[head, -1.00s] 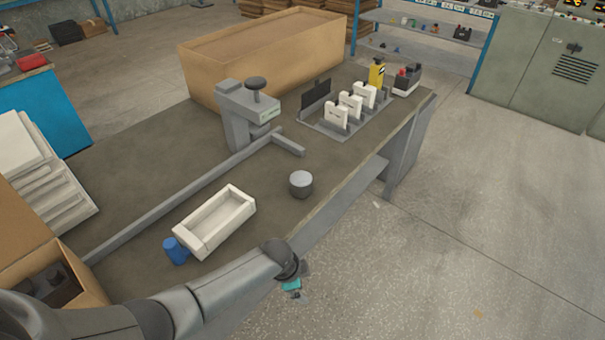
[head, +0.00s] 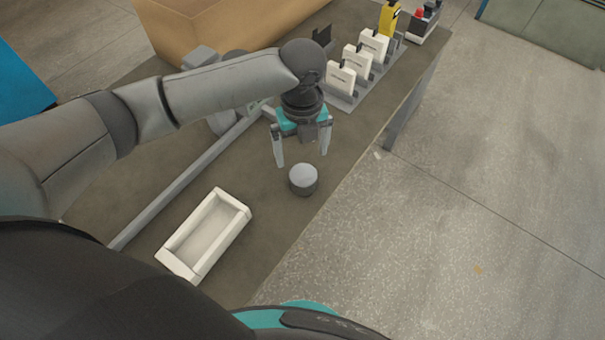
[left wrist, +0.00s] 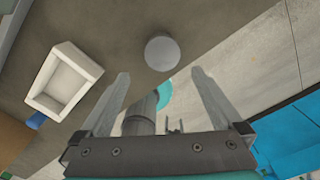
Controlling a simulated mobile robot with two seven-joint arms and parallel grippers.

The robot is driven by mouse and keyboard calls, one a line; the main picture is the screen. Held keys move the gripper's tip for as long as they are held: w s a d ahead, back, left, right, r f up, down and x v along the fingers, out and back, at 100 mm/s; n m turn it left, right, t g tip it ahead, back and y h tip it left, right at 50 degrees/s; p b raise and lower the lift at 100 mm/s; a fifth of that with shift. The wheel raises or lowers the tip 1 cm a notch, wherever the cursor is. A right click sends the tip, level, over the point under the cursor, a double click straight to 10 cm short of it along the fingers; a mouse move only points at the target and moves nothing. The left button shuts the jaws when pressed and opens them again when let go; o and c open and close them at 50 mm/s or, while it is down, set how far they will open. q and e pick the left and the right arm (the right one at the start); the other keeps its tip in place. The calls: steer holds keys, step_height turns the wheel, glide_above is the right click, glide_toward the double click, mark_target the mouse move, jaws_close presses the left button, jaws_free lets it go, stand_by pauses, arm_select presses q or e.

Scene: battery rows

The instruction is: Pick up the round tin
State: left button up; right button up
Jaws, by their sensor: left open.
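The round tin (head: 303,180) is a short grey cylinder with a lighter top, upright on the workbench near its right edge. It also shows in the left wrist view (left wrist: 162,53), just beyond and between the fingertips. My left gripper (head: 301,158) is open and empty, pointing down above the bench. In the head view its fingers appear just behind the tin, and I see no contact. In the left wrist view the two fingers (left wrist: 160,73) are spread wider than the tin. My right gripper is not seen.
A white open tray (head: 247,211) lies left of the tin. A blue cylinder (left wrist: 37,121) stands by the tray. Several white blocks stand in a rack (head: 345,101) behind, with a yellow item (head: 389,18) beyond. A large cardboard box (head: 225,32) is at the back. Bare bench surrounds the tin.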

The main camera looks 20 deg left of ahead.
arm_select(q)
steer(key=b, duration=0.1)
glide_above(303, 174)
steer(key=f, duration=0.5)
steer(key=shift+s, duration=0.25)
steer(key=shift+f, duration=0.4)
steer(key=f, duration=0.2)
steer(key=f+b, duration=0.1)
steer(key=f, duration=0.1)
steer(key=shift+w+f+b, duration=0.2)
steer(key=shift+f+b, duration=0.1)
steer(key=shift+f, duration=0.25)
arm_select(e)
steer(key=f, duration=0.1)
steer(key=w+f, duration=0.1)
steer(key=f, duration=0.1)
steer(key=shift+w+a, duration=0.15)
arm_select(q)
steer(key=shift+c, duration=0.8)
steer(key=c, duration=1.4)
steer(key=shift+r, duration=0.1)
